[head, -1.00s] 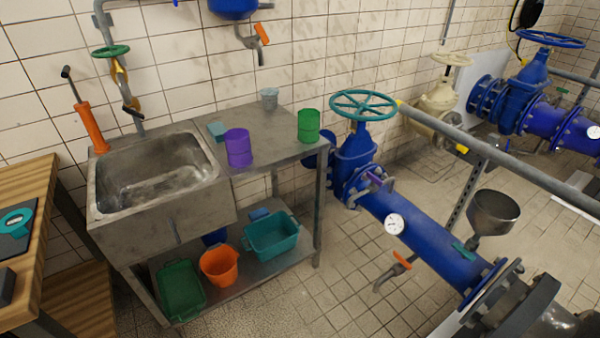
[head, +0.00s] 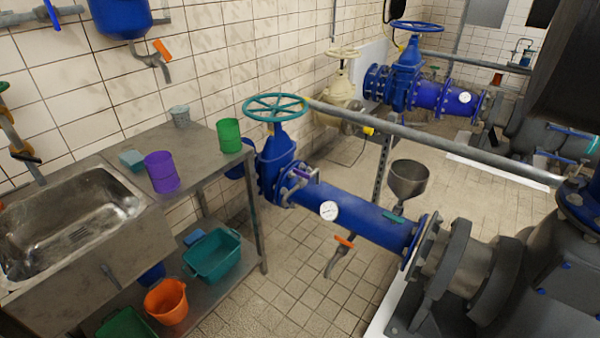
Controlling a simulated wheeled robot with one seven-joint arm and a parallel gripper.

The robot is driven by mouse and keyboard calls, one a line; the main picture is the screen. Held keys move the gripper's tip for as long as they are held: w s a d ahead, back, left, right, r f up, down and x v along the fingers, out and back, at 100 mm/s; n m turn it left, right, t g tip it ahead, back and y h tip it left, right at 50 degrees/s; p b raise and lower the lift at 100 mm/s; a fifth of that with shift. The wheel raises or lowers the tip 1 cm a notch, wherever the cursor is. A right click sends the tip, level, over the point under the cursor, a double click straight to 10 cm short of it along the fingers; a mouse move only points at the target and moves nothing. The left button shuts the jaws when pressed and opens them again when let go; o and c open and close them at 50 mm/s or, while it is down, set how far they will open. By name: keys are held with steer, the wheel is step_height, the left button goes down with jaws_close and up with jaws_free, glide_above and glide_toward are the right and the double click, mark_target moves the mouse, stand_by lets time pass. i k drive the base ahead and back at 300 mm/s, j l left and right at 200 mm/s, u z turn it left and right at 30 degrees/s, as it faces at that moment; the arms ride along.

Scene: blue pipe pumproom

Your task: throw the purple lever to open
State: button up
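A small purple lever (head: 307,174) sits on top of the blue pipe (head: 365,215), just right of the blue gate valve (head: 277,160) with the teal handwheel (head: 276,107). It is small in the head view, and its exact angle is hard to tell. My gripper is not in view, and nothing touches the lever.
A steel sink (head: 70,220) and a bench with a purple cup (head: 161,172) and a green cup (head: 229,135) stand at the left. A long grey pipe (head: 440,143) crosses behind the blue pipe. A grey funnel (head: 407,180) stands near it. Tiled floor (head: 310,265) shows below the pipe.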

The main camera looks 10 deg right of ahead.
mark_target(302, 174)
steer(key=i+j, duration=0.2)
steer(key=i, duration=0.35)
steer(key=i+j+u, duration=0.1)
steer(key=i, duration=0.5)
steer(key=i+j, duration=0.2)
steer(key=i, duration=0.35)
steer(key=i+j, duration=0.1)
steer(key=i, duration=0.45)
steer(key=j+u, duration=0.05)
